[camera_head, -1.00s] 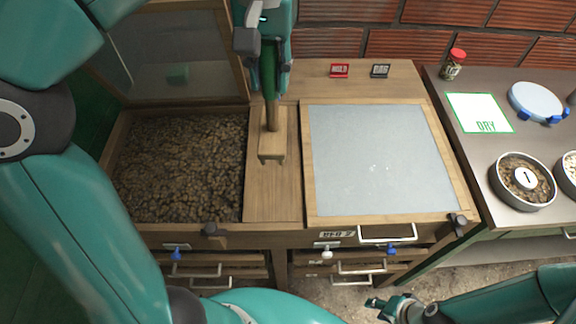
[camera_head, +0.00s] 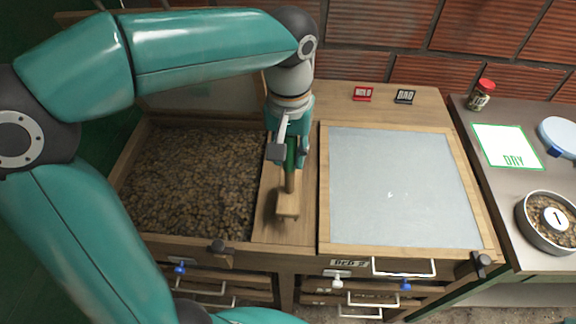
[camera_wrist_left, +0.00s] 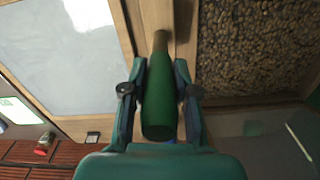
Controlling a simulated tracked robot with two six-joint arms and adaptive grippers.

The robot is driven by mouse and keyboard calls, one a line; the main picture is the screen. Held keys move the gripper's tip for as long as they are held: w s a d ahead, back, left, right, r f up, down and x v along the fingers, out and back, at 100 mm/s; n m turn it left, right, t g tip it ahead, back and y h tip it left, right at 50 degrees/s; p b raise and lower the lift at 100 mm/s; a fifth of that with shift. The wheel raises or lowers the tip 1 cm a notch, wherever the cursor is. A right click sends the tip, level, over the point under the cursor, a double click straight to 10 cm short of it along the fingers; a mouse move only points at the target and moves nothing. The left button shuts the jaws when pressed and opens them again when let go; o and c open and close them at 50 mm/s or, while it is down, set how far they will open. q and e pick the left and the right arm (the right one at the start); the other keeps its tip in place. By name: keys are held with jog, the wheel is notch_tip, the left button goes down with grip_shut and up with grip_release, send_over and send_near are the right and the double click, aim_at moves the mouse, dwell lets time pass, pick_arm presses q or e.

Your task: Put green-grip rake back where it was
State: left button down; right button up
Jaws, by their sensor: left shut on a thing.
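The green-grip rake (camera_head: 288,203) has a wooden head and shaft and a green handle. It is upright over the wooden strip (camera_head: 262,225) between the two beds; I cannot tell if its head touches the wood. My left gripper (camera_head: 289,155) is shut on the green grip. The wrist view shows the grip (camera_wrist_left: 159,100) between both fingers of the left gripper (camera_wrist_left: 160,95), its wooden shaft running away beyond. My right gripper is not in view.
Left of the strip is an open bed of brown beans (camera_head: 190,180) with its lid (camera_head: 200,95) raised behind. Right is a bed with a closed grey cover (camera_head: 400,190). Red (camera_head: 362,93) and black (camera_head: 404,96) signs stand behind. A side table holds a DRY card (camera_head: 508,147) and bowl (camera_head: 548,222).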

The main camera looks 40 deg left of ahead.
aim_at(289, 168)
pick_arm(q)
jog(key=shift+s+f, duration=0.1)
jog(key=shift+f, duration=2)
jog(key=c, duration=0.9)
grip_release()
jog(key=shift+f, duration=0.15)
jog(key=shift+r, duration=0.2)
notch_tip(289, 168, up, 12)
jog(key=shift+f, duration=0.1)
